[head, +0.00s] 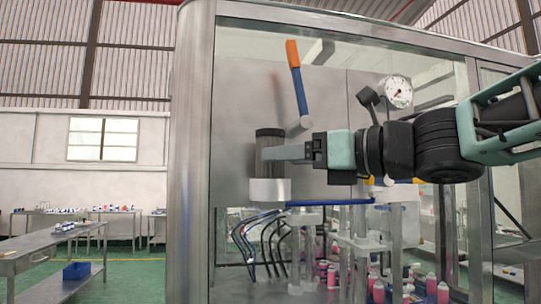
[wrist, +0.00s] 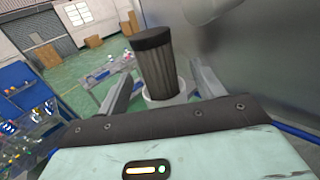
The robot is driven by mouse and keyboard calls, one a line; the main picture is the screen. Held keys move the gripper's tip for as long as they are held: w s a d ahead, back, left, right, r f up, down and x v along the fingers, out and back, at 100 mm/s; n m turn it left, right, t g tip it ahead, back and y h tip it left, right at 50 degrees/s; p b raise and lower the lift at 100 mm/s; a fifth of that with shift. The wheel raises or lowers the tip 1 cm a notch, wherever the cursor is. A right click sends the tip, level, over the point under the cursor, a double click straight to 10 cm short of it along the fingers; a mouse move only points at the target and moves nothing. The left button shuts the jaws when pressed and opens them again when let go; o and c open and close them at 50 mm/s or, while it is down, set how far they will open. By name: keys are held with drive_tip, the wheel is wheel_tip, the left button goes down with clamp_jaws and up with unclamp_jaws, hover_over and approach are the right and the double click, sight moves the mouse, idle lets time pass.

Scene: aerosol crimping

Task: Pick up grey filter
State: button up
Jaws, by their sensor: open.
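The grey filter (head: 270,139) is a dark, ribbed upright cylinder with a black cap. It stands on a white round base (head: 270,192) against the machine's metal panel. In the wrist view the filter (wrist: 157,65) stands between the two fingers, seated in the white base (wrist: 168,100). My gripper (head: 272,153) reaches in from the right at the filter's lower half. In the wrist view its fingers (wrist: 160,80) are spread on either side of the filter. I cannot tell whether either finger touches it. Part of the filter's lower body is hidden behind the finger in the head view.
A lever with an orange handle (head: 293,54) stands above, right of the filter, and a pressure gauge (head: 398,92) is further right. Dark hoses (head: 262,240) hang below the base. Pink bottles (head: 378,291) stand low right.

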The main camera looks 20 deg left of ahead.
sight(270, 146)
drive_tip(key=p+x, duration=0.1)
drive_tip(key=x, duration=0.1)
drive_tip(key=p+x, duration=0.1)
drive_tip(key=x, duration=0.1)
drive_tip(key=shift+s+a, duration=0.2)
drive_tip(key=shift+c, duration=0.3)
drive_tip(key=c, duration=1)
drive_tip(key=shift+c, duration=0.2)
drive_tip(key=shift+r, duration=0.2)
drive_tip(key=shift+r+p, duration=0.55)
drive_tip(key=shift+r, duration=0.25)
drive_tip(key=shift+d+f+b, duration=0.15)
drive_tip(key=shift+f+b, duration=0.1)
drive_tip(key=shift+b, duration=0.25)
drive_tip(key=b, duration=0.3)
drive_tip(key=shift+s+f+n+y, duration=0.15)
drive_tip(key=shift+f+n+y, duration=0.15)
drive_tip(key=shift+y, duration=0.1)
